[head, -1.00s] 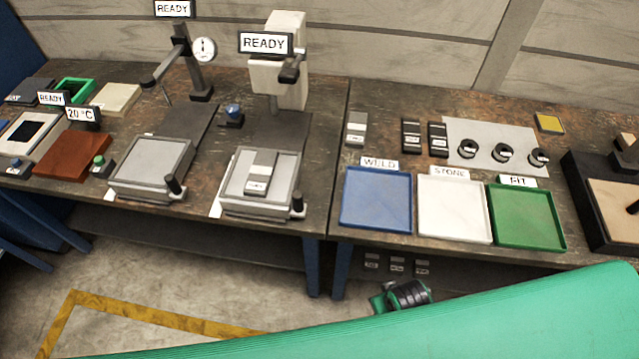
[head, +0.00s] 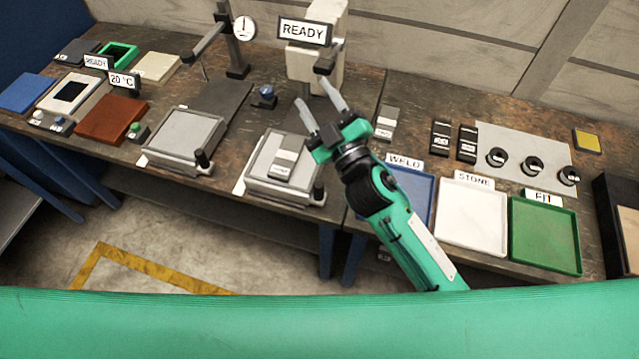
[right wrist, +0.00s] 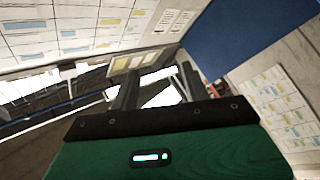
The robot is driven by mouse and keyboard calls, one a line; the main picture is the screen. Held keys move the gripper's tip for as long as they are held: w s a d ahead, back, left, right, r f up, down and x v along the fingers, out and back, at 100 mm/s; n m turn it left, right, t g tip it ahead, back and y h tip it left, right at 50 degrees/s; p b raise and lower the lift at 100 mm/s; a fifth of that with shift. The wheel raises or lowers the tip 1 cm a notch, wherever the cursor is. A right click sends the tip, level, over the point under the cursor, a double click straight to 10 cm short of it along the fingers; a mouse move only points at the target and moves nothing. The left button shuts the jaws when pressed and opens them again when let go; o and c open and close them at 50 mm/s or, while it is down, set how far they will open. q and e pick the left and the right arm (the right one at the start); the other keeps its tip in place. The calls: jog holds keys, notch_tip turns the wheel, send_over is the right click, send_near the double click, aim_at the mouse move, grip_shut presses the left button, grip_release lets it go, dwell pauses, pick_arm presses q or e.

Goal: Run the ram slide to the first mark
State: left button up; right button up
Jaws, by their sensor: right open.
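The pale press-like machine (head: 327,14) with a READY sign (head: 305,31) stands at the back of the left table. A dark handle block (head: 328,60) sticks out from its head. Below is a grey slide table (head: 262,170) with a labelled grey block (head: 285,158) on it and a dark knob (head: 318,192) at its front right corner. I cannot tell which part is the ram slide or see its marks. My right gripper (head: 311,92) is open and empty, its fingers pointing up in front of the machine's lower part. It also shows in the right wrist view (right wrist: 155,90). My left gripper is not in view.
A second slide table (head: 186,138) and a dial gauge stand (head: 236,55) are to the left. A blue-knobbed part (head: 264,97) sits left of my gripper. Blue (head: 424,200), white (head: 472,215) and green (head: 545,235) trays are to the right.

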jog(key=s+a+r+n+g+y, duration=0.4)
jog(key=a+r+n+g+y, duration=0.15)
jog(key=a+n+y, duration=0.35)
jog(key=s+a+f+n+g, duration=0.3)
jog(key=s+a+n+g, duration=0.4)
jog(key=n+g, duration=0.7)
jog(key=n+h+p, duration=0.1)
jog(key=n+h, duration=0.5)
jog(key=h, duration=1.4)
send_near(319, 184)
jog(key=shift+t, duration=0.35)
jog(key=f+p, duration=0.1)
jog(key=f, duration=0.2)
jog(key=f+p, duration=0.2)
jog(key=f, duration=0.1)
jog(key=f+p, duration=0.2)
jog(key=f, duration=0.2)
jog(key=shift+s+f, duration=0.1)
jog(key=shift+s, duration=0.2)
jog(key=shift+f, duration=0.6)
